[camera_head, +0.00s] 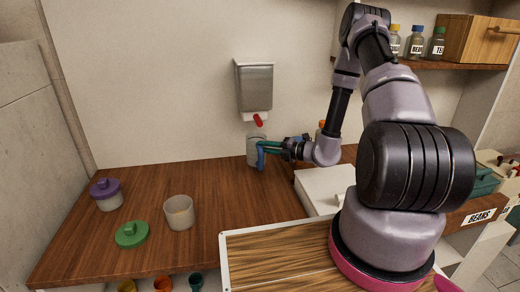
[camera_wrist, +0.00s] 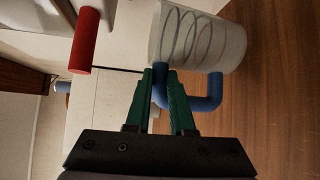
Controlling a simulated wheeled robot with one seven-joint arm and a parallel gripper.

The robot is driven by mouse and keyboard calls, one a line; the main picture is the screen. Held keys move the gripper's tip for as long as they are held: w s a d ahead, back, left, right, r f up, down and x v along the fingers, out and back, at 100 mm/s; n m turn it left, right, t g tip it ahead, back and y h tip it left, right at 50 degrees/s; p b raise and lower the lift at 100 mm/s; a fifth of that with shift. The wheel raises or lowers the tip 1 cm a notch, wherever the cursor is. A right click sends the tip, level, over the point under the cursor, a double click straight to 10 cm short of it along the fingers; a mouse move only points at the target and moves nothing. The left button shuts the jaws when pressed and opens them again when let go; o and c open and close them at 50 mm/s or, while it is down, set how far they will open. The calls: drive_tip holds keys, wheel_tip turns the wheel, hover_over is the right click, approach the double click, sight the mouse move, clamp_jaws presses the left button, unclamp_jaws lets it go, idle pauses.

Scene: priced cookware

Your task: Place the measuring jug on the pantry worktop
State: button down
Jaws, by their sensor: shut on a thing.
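The measuring jug (camera_head: 253,147) is a translucent pale cup with a blue handle, at the back of the brown wooden worktop (camera_head: 215,190), below a wall dispenser. In the wrist view the jug (camera_wrist: 197,38) shows dark curved lines on its wall, and its blue handle (camera_wrist: 208,98) bends down to the fingers. My gripper (camera_head: 264,148) has green fingers and is shut on the handle; the fingers (camera_wrist: 165,80) also show in the wrist view. I cannot tell whether the jug's base touches the worktop.
The grey dispenser (camera_head: 255,87) has a red lever (camera_head: 258,120) just above the jug. A purple-lidded jar (camera_head: 106,196), a green lid (camera_head: 131,235) and an open clear cup (camera_head: 179,213) stand on the left. A white box-like surface (camera_head: 322,185) lies right. The worktop's middle is clear.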

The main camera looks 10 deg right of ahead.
sight(262, 138)
drive_tip(key=w, duration=0.5)
drive_tip(key=shift+w, duration=0.4)
drive_tip(key=shift+w+f, duration=0.15)
drive_tip(key=shift+f, duration=0.75)
drive_tip(key=shift+w+f, duration=0.1)
drive_tip(key=shift+f, duration=0.75)
drive_tip(key=c, duration=0.8)
unclamp_jaws()
drive_tip(key=shift+f, duration=0.1)
